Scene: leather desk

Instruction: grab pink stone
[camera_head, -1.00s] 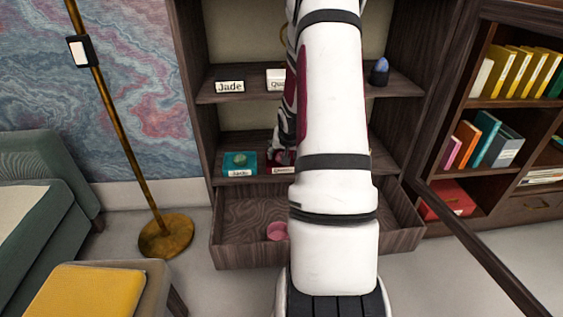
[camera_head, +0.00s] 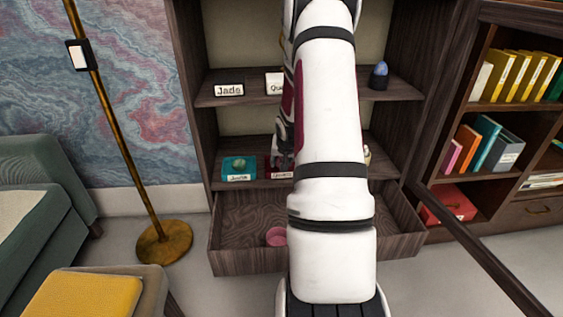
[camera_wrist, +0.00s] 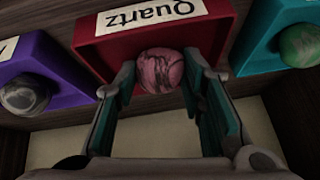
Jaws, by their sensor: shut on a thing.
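The pink stone (camera_wrist: 160,70) has dark veins and sits at the red Quartz box (camera_wrist: 218,32) in the wrist view. My gripper (camera_wrist: 160,78) is shut on the stone, with a finger on its left and right sides. In the head view, my gripper (camera_head: 284,158) is at the lower shelf by the red box (camera_head: 279,171), partly hidden by my arm. The stone cannot be made out there.
A teal Jade box (camera_head: 239,167) with a green stone stands left of the red box. A purple box (camera_wrist: 50,70) with a grey stone is on the other side. An open drawer (camera_head: 240,262) below holds a pink round thing (camera_head: 277,236).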

